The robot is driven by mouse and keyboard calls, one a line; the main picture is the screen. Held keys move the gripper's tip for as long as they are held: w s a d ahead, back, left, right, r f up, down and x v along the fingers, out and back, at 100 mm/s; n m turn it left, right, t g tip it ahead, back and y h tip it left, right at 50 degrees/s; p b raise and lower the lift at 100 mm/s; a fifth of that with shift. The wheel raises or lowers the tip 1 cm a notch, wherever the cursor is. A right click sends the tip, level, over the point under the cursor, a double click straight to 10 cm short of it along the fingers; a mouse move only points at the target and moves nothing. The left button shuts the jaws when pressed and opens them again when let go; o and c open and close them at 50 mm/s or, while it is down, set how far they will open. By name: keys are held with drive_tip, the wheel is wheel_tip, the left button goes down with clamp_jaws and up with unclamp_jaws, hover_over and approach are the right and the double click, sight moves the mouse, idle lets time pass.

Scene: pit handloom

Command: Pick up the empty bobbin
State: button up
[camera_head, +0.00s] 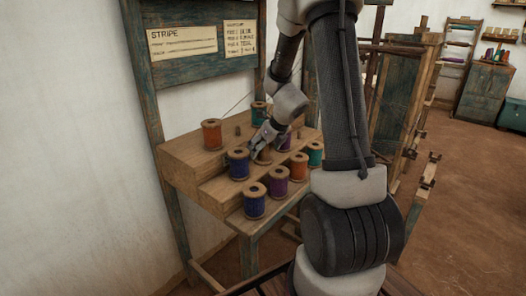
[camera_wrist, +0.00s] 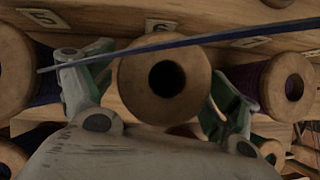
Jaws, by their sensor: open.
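A bare wooden bobbin end with a dark centre hole (camera_wrist: 190,90) fills the middle of the wrist view. Its barrel is mostly hidden, but no coloured thread shows on it. My gripper (camera_wrist: 152,92) is open, with one finger to the left of this bobbin and one to the right. I cannot tell whether either finger touches it. In the head view my gripper (camera_head: 261,146) is low over the stepped rack, and a bit of plain wood, likely the empty bobbin (camera_head: 265,157), shows beneath it.
Wound bobbins stand close on both sides: a blue one (camera_head: 238,164) and a purple one (camera_wrist: 286,86). Several more stand on the wooden stepped rack (camera_head: 180,158). A thin blue strand (camera_wrist: 120,56) crosses the wrist view. Numbered labels (camera_wrist: 160,26) lie behind the bobbins.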

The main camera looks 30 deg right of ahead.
drive_tip(key=shift+w+f, duration=0.2)
drive_tip(key=shift+f, duration=0.15)
drive_tip(key=c, duration=1.1)
